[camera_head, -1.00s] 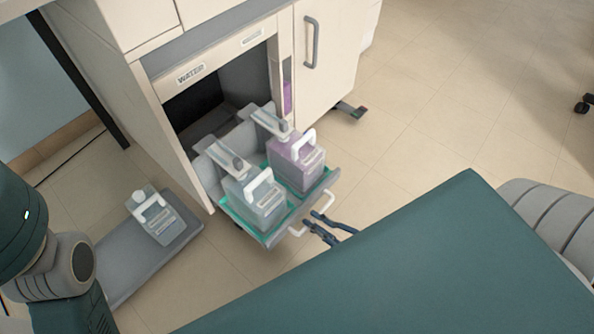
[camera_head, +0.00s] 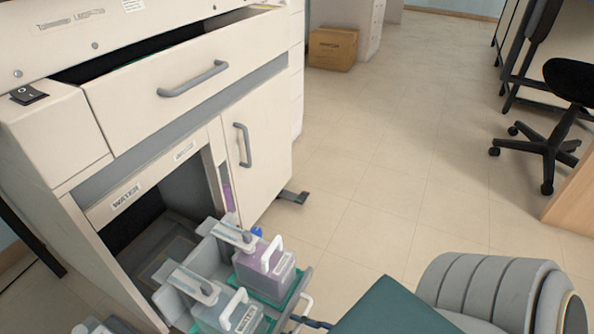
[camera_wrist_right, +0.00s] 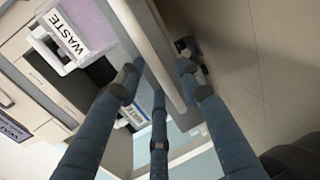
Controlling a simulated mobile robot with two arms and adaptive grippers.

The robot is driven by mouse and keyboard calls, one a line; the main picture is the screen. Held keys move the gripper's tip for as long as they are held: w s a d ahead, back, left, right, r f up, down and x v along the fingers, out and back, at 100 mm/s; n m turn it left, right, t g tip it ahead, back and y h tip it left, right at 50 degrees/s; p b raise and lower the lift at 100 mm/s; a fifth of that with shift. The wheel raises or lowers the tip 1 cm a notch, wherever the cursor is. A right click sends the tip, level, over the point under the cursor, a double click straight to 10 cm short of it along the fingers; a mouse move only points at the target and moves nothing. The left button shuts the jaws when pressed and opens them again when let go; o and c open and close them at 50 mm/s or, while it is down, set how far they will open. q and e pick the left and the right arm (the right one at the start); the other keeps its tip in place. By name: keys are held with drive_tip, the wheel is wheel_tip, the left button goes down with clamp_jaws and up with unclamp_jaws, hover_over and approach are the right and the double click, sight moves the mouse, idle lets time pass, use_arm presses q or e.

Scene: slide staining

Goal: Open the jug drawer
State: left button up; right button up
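The jug drawer (camera_head: 301,283) stands pulled out from the lower cabinet, with a green rim around its tray. It holds a purple-tinted jug (camera_head: 266,278) and a clear jug labelled WATER (camera_head: 238,320), both upright with white handles. A white drawer handle (camera_head: 306,304) is on its front. My right gripper (camera_head: 313,322) is at the handle, partly hidden by my arm and cut by the frame edge. In the right wrist view, the gripper fingers (camera_wrist_right: 158,74) are apart on either side of a pale bar. A jug labelled WASTE (camera_wrist_right: 82,28) shows beyond.
Above the drawer is a wide upper drawer with a grey handle (camera_head: 193,78), slightly open. A closed door (camera_head: 262,150) is beside the drawer opening. A cardboard box (camera_head: 333,48) and a black wheeled chair (camera_head: 548,140) stand farther back. The floor between is clear.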

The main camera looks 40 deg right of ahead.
drive_tip(key=v, duration=1.2)
idle(0.6)
